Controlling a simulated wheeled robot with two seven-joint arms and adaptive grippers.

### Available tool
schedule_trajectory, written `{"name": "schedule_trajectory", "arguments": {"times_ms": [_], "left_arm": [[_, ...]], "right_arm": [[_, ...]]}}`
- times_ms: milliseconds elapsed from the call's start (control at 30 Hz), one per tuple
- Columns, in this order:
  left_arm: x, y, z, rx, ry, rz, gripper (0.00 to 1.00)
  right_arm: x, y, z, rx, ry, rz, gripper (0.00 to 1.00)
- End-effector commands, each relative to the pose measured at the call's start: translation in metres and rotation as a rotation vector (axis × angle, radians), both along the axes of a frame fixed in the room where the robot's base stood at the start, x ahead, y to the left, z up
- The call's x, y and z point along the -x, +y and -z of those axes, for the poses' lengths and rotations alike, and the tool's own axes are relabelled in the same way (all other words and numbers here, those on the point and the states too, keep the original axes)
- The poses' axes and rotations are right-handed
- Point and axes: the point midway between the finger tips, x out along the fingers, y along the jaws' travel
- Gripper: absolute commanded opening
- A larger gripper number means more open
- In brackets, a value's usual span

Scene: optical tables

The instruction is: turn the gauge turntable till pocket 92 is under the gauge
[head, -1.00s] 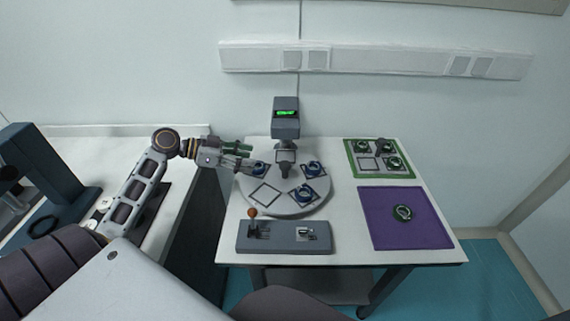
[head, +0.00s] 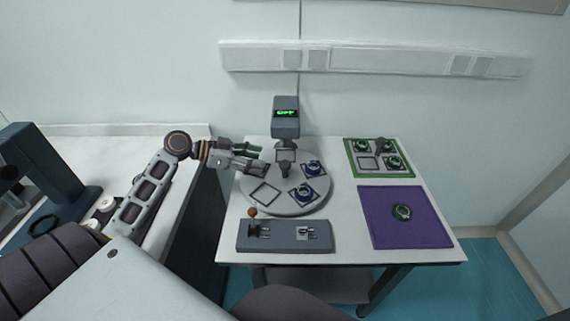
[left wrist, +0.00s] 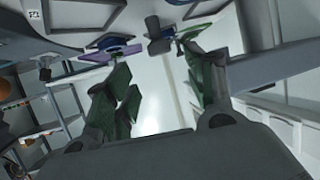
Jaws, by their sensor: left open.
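The grey round gauge turntable (head: 287,203) lies on the white table under the gauge (head: 286,121), whose green display is lit. An empty square pocket (head: 265,193) is at its front left and another empty-looking one (head: 286,156) is under the gauge. A dark post (head: 286,170) stands at the hub. My left gripper (head: 262,158) is open over the turntable's left rim, hiding the left pocket. Its green-padded fingers also show in the left wrist view (left wrist: 157,68). Pocket numbers are unreadable. My right gripper is out of view.
A green-edged tray (head: 411,175) with ringed parts and a purple mat (head: 382,233) with a dark ring (head: 402,211) are on the right.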

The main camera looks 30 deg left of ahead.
Motion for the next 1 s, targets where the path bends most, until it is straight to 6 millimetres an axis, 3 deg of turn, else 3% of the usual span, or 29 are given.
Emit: {"name": "schedule_trajectory", "arguments": {"times_ms": [533,1000], "left_arm": [[-0.037,-0.042,0.022,0.002,-0.001,0.0,0.54],[-0.063,-0.071,0.038,0.001,-0.002,-0.002,0.54]], "right_arm": [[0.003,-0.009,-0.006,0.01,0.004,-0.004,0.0],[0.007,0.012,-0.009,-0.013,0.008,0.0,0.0]]}}
